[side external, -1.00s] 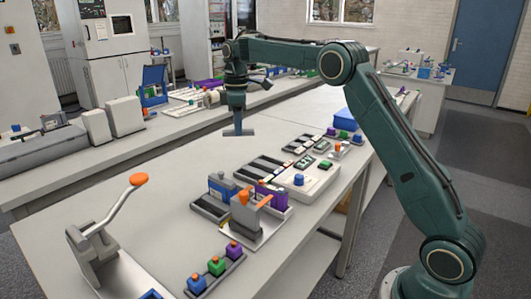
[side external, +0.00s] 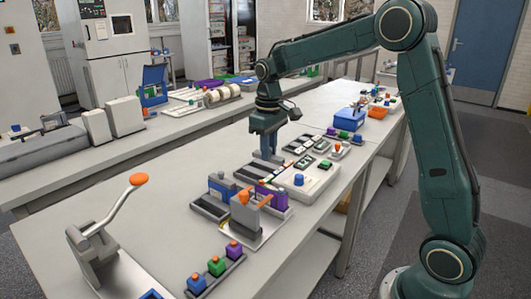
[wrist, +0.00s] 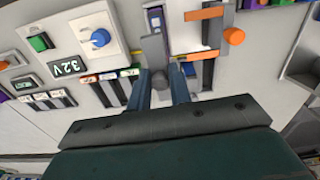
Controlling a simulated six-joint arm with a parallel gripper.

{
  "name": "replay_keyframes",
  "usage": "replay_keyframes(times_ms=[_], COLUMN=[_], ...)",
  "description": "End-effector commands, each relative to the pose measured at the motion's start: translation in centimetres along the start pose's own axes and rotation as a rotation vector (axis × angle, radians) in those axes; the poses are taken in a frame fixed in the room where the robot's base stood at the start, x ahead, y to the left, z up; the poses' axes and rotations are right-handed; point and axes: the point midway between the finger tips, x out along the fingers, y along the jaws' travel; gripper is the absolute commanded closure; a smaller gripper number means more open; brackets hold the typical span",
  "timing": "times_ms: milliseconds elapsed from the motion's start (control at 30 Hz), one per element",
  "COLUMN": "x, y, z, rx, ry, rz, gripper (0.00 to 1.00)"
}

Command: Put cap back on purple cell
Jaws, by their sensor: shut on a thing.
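My gripper (side external: 268,157) points down over the black slotted trays in the middle of the bench. In the wrist view its fingers (wrist: 171,88) are shut on a small dark grey round piece (wrist: 172,74); I cannot tell whether it is the cap. The purple cell (side external: 270,194) stands in the fixture just in front of my gripper, by a grey clamp with an orange handle (side external: 240,197). The clamp partly hides it. The top of the purple cell is too small to make out.
A white box with a blue knob (side external: 298,180) stands right of the trays. A blue cell (side external: 222,184) stands to the left. A lever press (side external: 98,235) and a rack of blue, green and purple blocks (side external: 216,266) are at the front.

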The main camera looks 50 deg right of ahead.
Motion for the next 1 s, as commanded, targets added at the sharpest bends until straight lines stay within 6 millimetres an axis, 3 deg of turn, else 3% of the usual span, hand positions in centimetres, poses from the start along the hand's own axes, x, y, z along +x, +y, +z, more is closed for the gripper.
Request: replay_keyframes(times_ms=[167, 567, 1000], x=[0.3, 0.6, 3.0], y=[-0.2, -0.2, -0.2], z=[1.0, 1.1, 1.1], rx=[0.043, 0.049, 0.048], ry=[0.000, 0.000, -0.002], rz=[-0.001, -0.001, -0.001], gripper=[1.00, 1.00, 1.00])
